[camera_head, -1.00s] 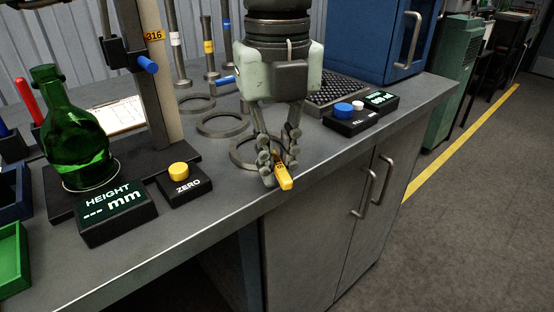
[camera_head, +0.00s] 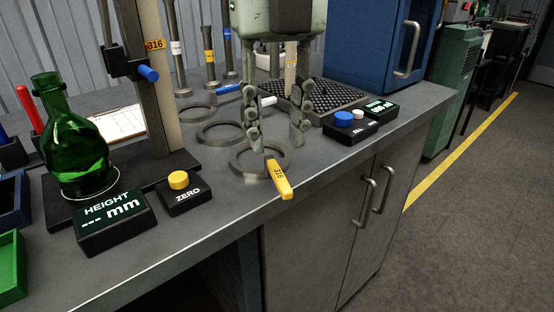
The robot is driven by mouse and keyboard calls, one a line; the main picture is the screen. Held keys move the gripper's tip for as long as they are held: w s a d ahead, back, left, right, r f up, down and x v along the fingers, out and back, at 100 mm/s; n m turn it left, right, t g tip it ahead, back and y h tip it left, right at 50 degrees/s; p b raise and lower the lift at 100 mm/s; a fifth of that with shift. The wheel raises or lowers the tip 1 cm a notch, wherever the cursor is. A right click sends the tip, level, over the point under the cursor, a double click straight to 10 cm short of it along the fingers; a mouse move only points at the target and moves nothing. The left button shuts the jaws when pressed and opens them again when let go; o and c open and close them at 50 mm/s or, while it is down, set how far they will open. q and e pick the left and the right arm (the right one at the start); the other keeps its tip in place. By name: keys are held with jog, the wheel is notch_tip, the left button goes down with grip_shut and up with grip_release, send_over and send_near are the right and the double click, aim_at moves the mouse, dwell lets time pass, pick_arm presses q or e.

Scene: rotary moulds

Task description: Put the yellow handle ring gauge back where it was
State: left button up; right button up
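My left gripper (camera_head: 276,148) is just above and behind the handle. Its two fingers are spread wide with nothing between them. The left finger hides part of the ring. Two more ring gauges lie in a row behind it: a middle one (camera_head: 219,122) and a back one (camera_head: 196,104). A blue handle (camera_head: 230,88) and a white handle (camera_head: 255,99) show behind the fingers. My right gripper is not in view.
A green bottle (camera_head: 78,150) stands on the height gauge's base at left, beside the height display (camera_head: 114,222) and ZERO box (camera_head: 183,192). A perforated tray (camera_head: 345,98), a button box (camera_head: 350,128) and a blue cabinet (camera_head: 375,40) are at right. Banded plugs (camera_head: 209,60) stand behind.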

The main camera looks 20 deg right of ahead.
pick_arm(q)
notch_tip(320, 180, up, 5)
jog(key=shift+r, duration=0.15)
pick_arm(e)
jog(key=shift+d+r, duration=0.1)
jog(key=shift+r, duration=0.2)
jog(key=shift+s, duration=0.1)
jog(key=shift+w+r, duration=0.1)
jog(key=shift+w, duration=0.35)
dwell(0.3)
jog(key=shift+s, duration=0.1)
